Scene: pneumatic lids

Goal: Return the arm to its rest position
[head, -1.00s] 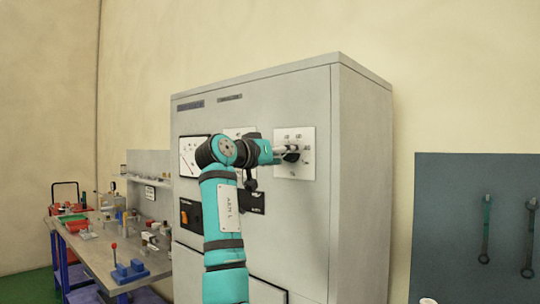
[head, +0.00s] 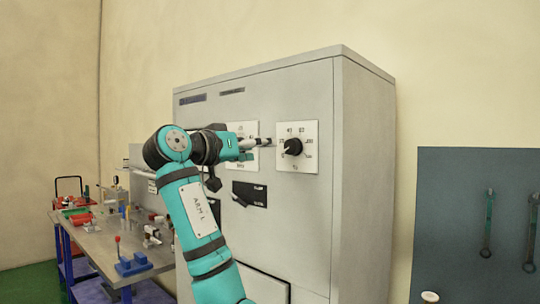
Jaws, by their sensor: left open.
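My left arm reaches up in front of the grey cabinet (head: 285,230), and its left gripper (head: 268,142) points right. The gripper is open and empty. Its fingertips are just left of a black knob (head: 293,147) on a white dial plate (head: 298,164), apart from the knob. A second white dial plate (head: 243,165) is partly hidden behind the gripper. My right gripper is not in view.
A workbench (head: 100,248) with several small items stands at the left, with a blue fixture (head: 132,265) near its front. A dark tool board (head: 465,240) with wrenches hangs at the right. A pale wall is behind.

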